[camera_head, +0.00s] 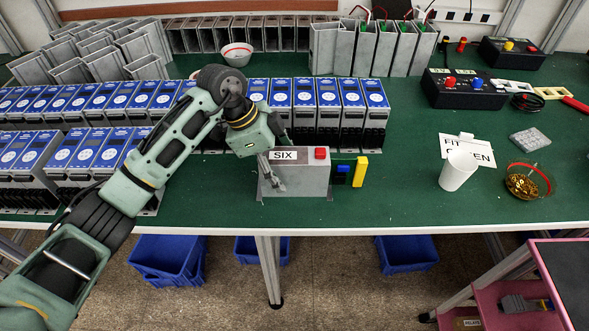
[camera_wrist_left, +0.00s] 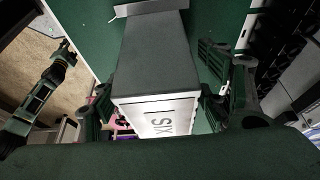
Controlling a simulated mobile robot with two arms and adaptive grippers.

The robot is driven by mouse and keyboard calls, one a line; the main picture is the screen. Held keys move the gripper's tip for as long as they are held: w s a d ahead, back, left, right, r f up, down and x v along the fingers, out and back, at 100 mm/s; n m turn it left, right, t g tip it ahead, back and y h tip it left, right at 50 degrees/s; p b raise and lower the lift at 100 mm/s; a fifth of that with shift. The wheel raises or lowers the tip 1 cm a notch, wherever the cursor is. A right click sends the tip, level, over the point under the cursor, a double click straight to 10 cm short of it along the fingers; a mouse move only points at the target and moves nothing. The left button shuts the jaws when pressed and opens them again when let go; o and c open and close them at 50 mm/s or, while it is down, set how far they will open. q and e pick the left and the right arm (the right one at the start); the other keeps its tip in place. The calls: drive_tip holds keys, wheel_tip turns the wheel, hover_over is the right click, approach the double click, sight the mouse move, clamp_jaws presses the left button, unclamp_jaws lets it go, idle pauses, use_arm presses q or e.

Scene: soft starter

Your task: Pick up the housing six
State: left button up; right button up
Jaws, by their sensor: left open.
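The housing six is a grey box with a white "SIX" label (camera_head: 285,155), standing near the front edge of the green bench in the head view. My left gripper (camera_head: 275,170) is low at its left end, partly covering it. In the left wrist view the housing (camera_wrist_left: 155,55) stands between the two open fingers of my left gripper (camera_wrist_left: 158,100), its label facing the wrist. The left finger is close to the housing's side; I cannot tell whether it touches. A green and black arm, seemingly my right, shows at the wrist view's left, its jaws unclear.
A white cup (camera_head: 457,171) and a dish of brass parts (camera_head: 528,183) are farther right. Bare green bench lies between the blocks and cup.

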sight(285, 157)
use_arm(q)
drive_tip(key=shift+x, duration=1.4)
drive_tip(key=shift+c, duration=0.6)
drive_tip(key=shift+r, duration=0.1)
drive_tip(key=c, duration=1.6)
drive_tip(key=shift+r, duration=0.45)
drive_tip(key=r, duration=0.2)
drive_tip(key=d+r+b, duration=0.1)
drive_tip(key=shift+s+d+r, duration=0.15)
drive_tip(key=shift+s+r, duration=0.15)
drive_tip(key=shift+r, duration=0.05)
drive_tip(key=s+d+r, duration=0.1)
drive_tip(key=d+r, duration=0.1)
drive_tip(key=d, duration=0.1)
drive_tip(key=s+d+r+b, duration=0.1)
drive_tip(key=s+d+r, duration=0.1)
drive_tip(key=d, duration=0.1)
drive_tip(key=s+d+r+b, duration=0.1)
drive_tip(key=s+d+r, duration=0.1)
drive_tip(key=d, duration=0.1)
drive_tip(key=shift+r, duration=0.2)
drive_tip(key=shift+w, duration=0.1)
